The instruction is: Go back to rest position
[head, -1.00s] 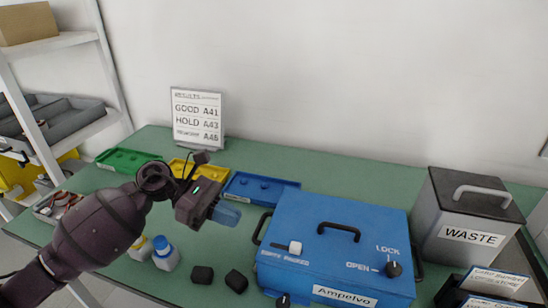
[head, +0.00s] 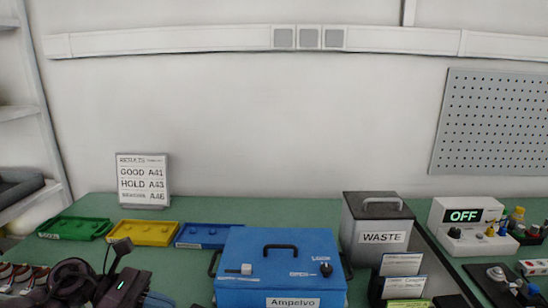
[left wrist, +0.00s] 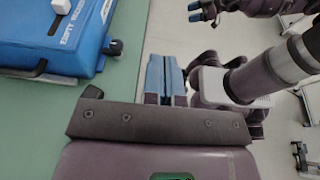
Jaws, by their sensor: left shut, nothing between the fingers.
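My left gripper (head: 158,300) is low at the bottom left of the head view, partly cut off by the frame edge. In the left wrist view its two blue fingers (left wrist: 165,78) lie together, with nothing between them. They point past the edge of the green table (left wrist: 120,70), over the floor side. Another dark purple arm of mine shows at the top right of the left wrist view, with the blue-tipped right gripper (left wrist: 202,10) small at the top. Its opening is too small to tell.
The blue Ampelvo box (head: 280,262) stands mid-table; its corner shows in the left wrist view (left wrist: 60,35). Green (head: 75,228), yellow (head: 145,233) and blue (head: 203,235) trays lie at the back left. A WASTE bin (head: 378,228) and an OFF display unit (head: 465,228) stand to the right.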

